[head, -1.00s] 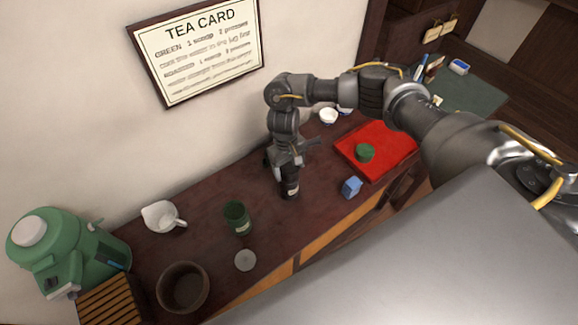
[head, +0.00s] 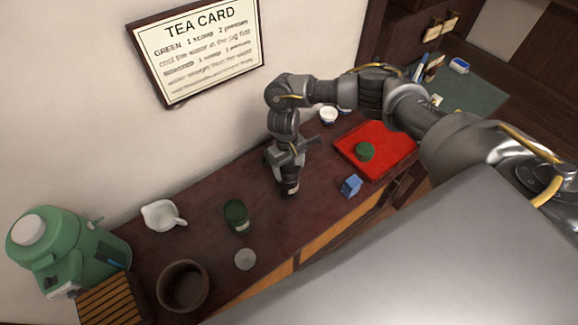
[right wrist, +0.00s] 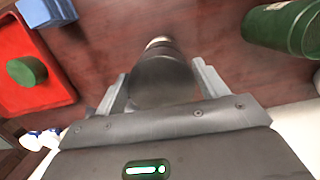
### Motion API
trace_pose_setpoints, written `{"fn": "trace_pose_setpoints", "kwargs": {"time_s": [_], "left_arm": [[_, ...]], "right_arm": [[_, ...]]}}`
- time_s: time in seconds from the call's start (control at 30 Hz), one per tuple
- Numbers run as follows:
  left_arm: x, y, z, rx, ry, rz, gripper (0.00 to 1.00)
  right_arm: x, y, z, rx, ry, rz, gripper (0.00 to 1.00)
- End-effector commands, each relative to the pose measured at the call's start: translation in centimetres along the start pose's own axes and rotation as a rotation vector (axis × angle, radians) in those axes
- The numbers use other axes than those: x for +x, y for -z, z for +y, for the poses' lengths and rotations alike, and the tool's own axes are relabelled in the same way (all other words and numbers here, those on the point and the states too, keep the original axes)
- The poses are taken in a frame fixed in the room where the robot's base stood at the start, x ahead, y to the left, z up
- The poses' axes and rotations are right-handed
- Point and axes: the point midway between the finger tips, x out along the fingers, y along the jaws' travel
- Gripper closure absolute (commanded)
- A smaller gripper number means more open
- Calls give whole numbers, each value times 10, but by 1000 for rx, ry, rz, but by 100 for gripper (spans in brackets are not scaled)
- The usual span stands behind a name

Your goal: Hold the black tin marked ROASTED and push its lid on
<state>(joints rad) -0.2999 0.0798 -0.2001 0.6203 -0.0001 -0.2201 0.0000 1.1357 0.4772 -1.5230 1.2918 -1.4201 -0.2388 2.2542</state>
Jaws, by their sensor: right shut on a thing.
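The black tin (head: 289,187) stands upright on the dark wooden counter in the head view, with a pale label band low on its side. My right gripper (head: 288,172) comes down over it from above and is shut on it. In the right wrist view the dark tin (right wrist: 162,78) sits between the two fingers (right wrist: 160,88). The fingers and wrist hide its upper part in the head view, so I cannot tell whether its lid is on. A flat grey disc (head: 245,259) lies on the counter nearer the front edge. My left gripper is not in view.
A green tin (head: 237,217) stands left of the black tin. A blue box (head: 351,185) and a red tray (head: 390,160) with a green lid (head: 364,151) are to the right. A white pitcher (head: 162,215), brown bowl (head: 183,286) and green urn (head: 70,250) stand left.

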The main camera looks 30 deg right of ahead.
Motion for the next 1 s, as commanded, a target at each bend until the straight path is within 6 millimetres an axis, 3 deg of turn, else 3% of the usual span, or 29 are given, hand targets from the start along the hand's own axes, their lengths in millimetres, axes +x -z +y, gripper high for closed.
{"fn": "trace_pose_setpoints", "kwargs": {"time_s": [0.8,0.83,1.0], "left_arm": [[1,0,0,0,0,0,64],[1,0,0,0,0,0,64],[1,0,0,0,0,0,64]], "right_arm": [[7,1,0,0,0,0,47],[7,1,0,0,0,0,26],[7,1,0,0,0,0,3]]}}
